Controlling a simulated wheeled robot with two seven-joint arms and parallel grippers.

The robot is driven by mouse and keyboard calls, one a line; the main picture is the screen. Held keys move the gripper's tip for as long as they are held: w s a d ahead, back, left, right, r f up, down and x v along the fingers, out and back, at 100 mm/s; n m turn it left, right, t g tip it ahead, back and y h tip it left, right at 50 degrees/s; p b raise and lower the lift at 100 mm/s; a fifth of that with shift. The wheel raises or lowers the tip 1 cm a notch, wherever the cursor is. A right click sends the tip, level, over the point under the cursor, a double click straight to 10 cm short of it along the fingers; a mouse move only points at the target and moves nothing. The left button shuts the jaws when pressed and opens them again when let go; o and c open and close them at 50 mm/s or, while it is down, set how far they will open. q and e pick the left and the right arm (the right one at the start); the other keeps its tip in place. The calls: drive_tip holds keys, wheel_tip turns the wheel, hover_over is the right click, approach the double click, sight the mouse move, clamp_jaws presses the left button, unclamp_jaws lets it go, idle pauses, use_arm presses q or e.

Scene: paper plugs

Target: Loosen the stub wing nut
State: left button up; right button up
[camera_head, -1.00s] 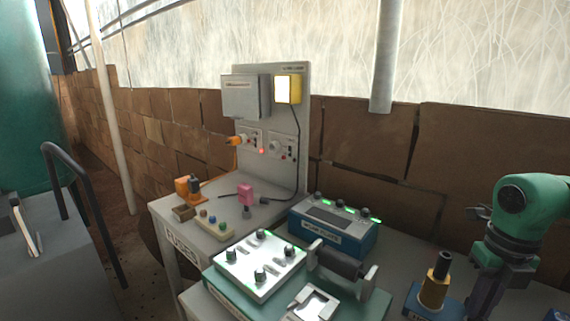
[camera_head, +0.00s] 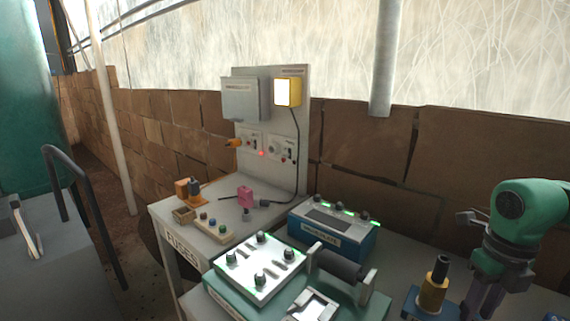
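I cannot pick out a stub wing nut for certain. A brass-coloured post with a black top (camera_head: 436,284) stands upright on a blue base at the lower right. My green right arm comes in from the right, beside and to the right of this post. My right gripper (camera_head: 484,297) hangs low at the arm's end, with dark grey parts pointing down. Its fingertips are cut off or too dark to read, and nothing is clearly seen in it. My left gripper is not in view.
A bench holds a white panel with several black knobs (camera_head: 259,265), a blue box (camera_head: 333,240), a dark roller (camera_head: 339,264) and a small pink block (camera_head: 245,196). An upright grey board (camera_head: 270,120) carries a yellow-framed lamp (camera_head: 287,92). A brick wall (camera_head: 360,150) stands behind.

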sight(478, 313)
drive_tip(key=shift+r+p, duration=1.55)
drive_tip(key=shift+r, duration=0.5)
wheel_tip(478, 313, up, 4)
drive_tip(key=p, duration=0.3)
drive_tip(key=shift+r, duration=0.1)
